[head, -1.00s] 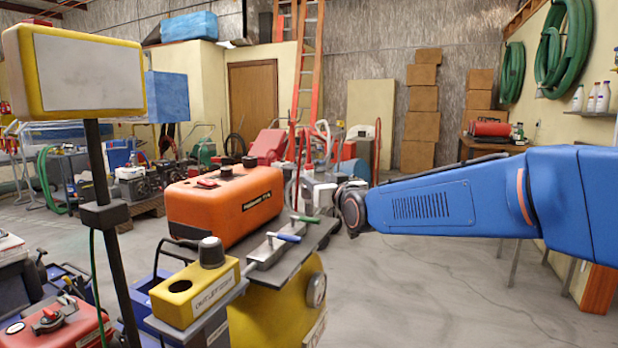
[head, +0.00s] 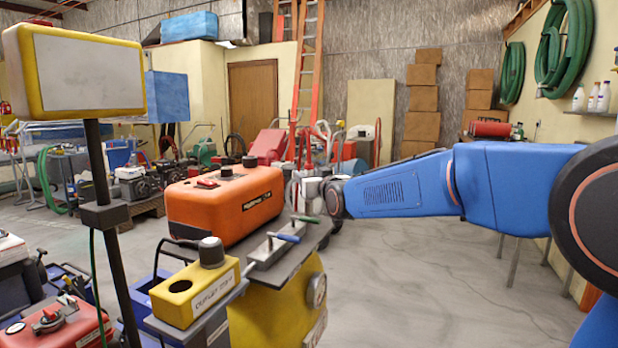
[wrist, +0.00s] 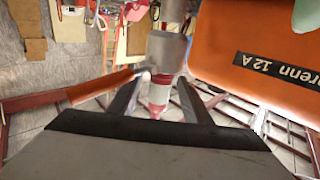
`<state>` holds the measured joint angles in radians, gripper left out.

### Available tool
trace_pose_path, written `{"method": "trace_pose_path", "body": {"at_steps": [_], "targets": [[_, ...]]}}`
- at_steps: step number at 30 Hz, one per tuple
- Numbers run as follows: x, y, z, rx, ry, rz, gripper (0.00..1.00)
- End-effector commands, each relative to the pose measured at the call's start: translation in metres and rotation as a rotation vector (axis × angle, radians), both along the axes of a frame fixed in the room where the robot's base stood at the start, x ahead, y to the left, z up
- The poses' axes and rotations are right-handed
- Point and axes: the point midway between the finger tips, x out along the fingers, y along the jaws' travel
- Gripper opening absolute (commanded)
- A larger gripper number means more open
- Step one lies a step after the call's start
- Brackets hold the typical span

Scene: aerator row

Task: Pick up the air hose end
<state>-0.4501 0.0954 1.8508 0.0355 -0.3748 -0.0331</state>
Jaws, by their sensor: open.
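My gripper (wrist: 158,98) is open in the wrist view, its two dark fingers apart. A grey fitting (wrist: 166,50) with a white-and-red part (wrist: 158,92) below it shows in line with the gap between the fingers. I cannot tell whether this is the air hose end, or how far beyond the fingers it is. The orange machine (wrist: 250,45) is close at the upper right of that view, and it also stands at the middle of the head view (head: 225,208). No hose end shows clearly in the head view, where my fingers cannot be made out.
A manifold with blue and green handles (head: 270,248) and a yellow block with a hole (head: 195,295) stand in front of the orange machine. A screen on a post (head: 85,70) is at the left. Clear floor (head: 420,275) lies to the right.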

Motion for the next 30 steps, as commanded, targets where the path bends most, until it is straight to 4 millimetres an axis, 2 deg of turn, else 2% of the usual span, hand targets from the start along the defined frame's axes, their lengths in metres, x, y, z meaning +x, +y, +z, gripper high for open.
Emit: {"method": "trace_pose_path", "body": {"at_steps": [5, 10, 11, 18, 22, 30], "targets": [[0.0, 0.0, 0.0, 0.0, 0.0, 0.0, 0.42], [0.0, 0.0, 0.0, 0.0, -0.001, 0.0, 0.01], [0.0, 0.0, 0.0, 0.0, -0.001, 0.0, 0.0], [-0.001, 0.0, 0.001, 0.0, -0.001, 0.0, 0.0], [0.0, 0.0, 0.009, 0.001, -0.002, 0.0, 0.0], [-0.001, -0.001, 0.056, 0.003, -0.004, 0.0, 0.0]]}}
